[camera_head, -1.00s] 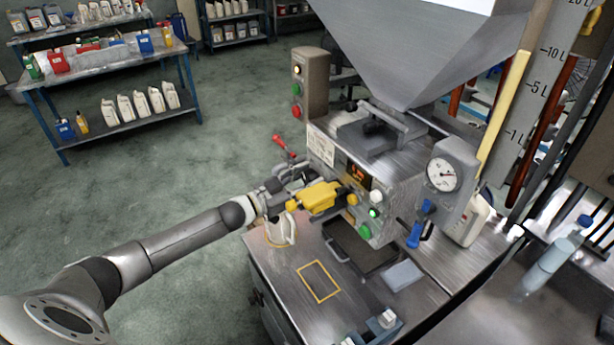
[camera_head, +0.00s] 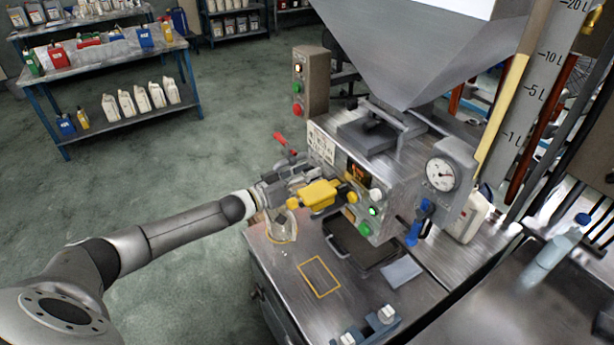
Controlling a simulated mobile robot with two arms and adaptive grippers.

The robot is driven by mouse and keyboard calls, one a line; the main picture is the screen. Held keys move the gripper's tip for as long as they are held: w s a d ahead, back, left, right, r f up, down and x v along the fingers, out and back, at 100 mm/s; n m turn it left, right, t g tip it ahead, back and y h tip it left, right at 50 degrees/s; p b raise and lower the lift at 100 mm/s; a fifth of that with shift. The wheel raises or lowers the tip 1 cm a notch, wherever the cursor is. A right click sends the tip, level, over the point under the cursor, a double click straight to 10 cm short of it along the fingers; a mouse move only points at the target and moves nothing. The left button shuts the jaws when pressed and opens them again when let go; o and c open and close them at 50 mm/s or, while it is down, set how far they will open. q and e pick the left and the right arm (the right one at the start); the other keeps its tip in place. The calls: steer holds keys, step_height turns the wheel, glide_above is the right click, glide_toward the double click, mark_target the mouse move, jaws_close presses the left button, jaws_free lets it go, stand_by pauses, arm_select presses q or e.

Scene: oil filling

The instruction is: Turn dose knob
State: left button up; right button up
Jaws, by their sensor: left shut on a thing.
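The filling machine (camera_head: 333,232) stands right of centre under a grey hopper (camera_head: 410,60). A yellow valve body (camera_head: 320,194) with small yellow round ends sits at its front left, beside the control panel. My left gripper (camera_head: 303,182) reaches in from the left to the machine's front, right behind and beside the yellow body. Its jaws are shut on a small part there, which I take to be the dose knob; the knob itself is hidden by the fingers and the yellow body. My right gripper is not in view.
The panel has a green button (camera_head: 365,229) and a display. A round gauge (camera_head: 441,174) and a blue-handled valve (camera_head: 415,232) are at the right. A red lever (camera_head: 280,140) sticks out close above my gripper. A yellow outlined square (camera_head: 319,277) on the bench is bare.

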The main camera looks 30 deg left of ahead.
arm_select(q)
steer(key=shift+f, duration=0.15)
steer(key=o, duration=1)
steer(key=v, duration=1.2)
